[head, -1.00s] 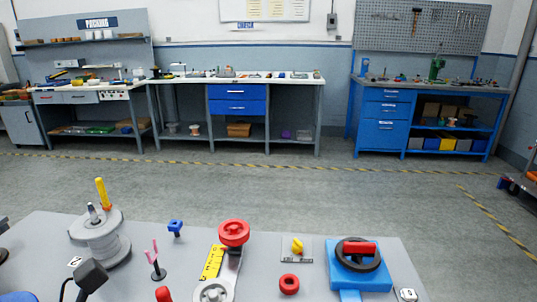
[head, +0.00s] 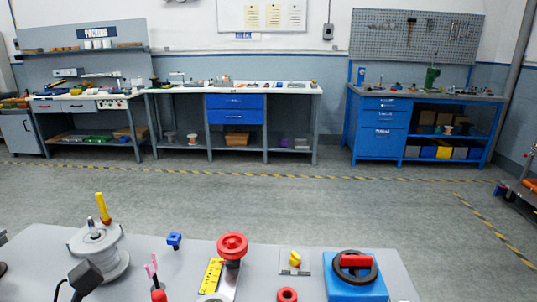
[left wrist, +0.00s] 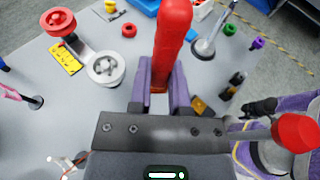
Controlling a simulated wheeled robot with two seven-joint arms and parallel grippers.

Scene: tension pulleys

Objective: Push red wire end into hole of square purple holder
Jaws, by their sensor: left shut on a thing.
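My left gripper (left wrist: 162,92) is shut on the red wire end (left wrist: 174,40), a thick red rounded piece between its purple fingers. In the left wrist view it points up and away, above the grey table. In the head view a red tip (head: 158,295) shows at the bottom edge; I cannot tell if it is the same piece. A small purple piece (left wrist: 258,43) is at the upper right of the left wrist view; I cannot tell whether it is the square holder. No hole is visible.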

